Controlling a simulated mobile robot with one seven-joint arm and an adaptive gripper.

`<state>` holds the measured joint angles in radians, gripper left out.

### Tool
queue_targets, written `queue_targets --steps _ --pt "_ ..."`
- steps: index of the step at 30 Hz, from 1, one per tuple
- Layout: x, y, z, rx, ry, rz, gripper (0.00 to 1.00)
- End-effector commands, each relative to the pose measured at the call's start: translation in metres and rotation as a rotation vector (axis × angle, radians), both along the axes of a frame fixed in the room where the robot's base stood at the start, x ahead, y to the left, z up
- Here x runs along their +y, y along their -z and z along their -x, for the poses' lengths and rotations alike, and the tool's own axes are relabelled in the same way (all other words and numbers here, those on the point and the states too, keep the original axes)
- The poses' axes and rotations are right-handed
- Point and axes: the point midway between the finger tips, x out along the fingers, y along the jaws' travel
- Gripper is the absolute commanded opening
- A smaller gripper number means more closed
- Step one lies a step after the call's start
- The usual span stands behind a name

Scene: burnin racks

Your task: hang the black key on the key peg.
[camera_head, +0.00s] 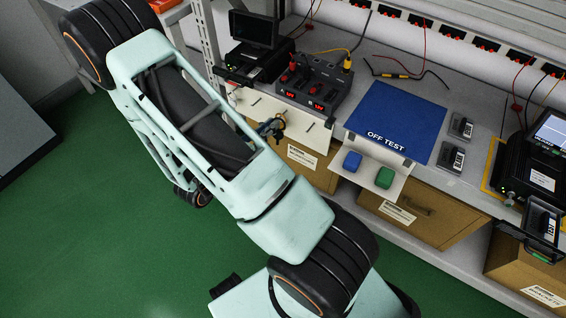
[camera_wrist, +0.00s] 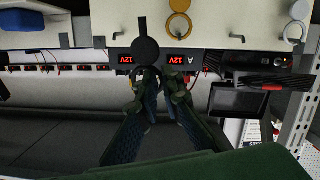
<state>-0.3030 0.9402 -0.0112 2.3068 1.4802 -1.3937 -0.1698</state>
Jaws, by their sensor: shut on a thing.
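In the wrist view the black key (camera_wrist: 146,50) has a round dark head and a narrow shaft pointing toward the picture's top. My gripper (camera_wrist: 158,82) is shut at the head end of the key. In the head view my gripper (camera_head: 272,127) is at the front of a white panel (camera_head: 300,130) on the bench edge; the key is not clear there. The panel also shows in the wrist view (camera_wrist: 225,32), with the key's shaft in front of it. Which peg is the key peg, and whether the key touches it, I cannot tell.
A gold key-like piece (camera_wrist: 180,25) shows beside the black key. A power supply with red displays (camera_head: 312,92) stands behind the panel. A blue mat (camera_head: 398,118) lies right of it, with blue (camera_head: 352,161) and green (camera_head: 385,177) blocks before it. Cardboard boxes (camera_head: 435,215) sit below.

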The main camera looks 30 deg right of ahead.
Motion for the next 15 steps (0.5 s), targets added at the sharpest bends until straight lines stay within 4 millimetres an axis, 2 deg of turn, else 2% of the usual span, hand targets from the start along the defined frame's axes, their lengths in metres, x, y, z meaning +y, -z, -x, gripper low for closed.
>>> queue_targets --steps 1,6,10,15 --pt "-0.002 0.022 0.011 0.002 0.039 -0.004 0.00" --pt "-0.006 0.044 0.041 0.007 0.145 -0.021 0.00" --pt "-0.006 0.049 0.052 0.009 0.183 -0.026 0.00" --pt "-0.010 0.049 0.054 0.010 0.195 -0.028 0.00"
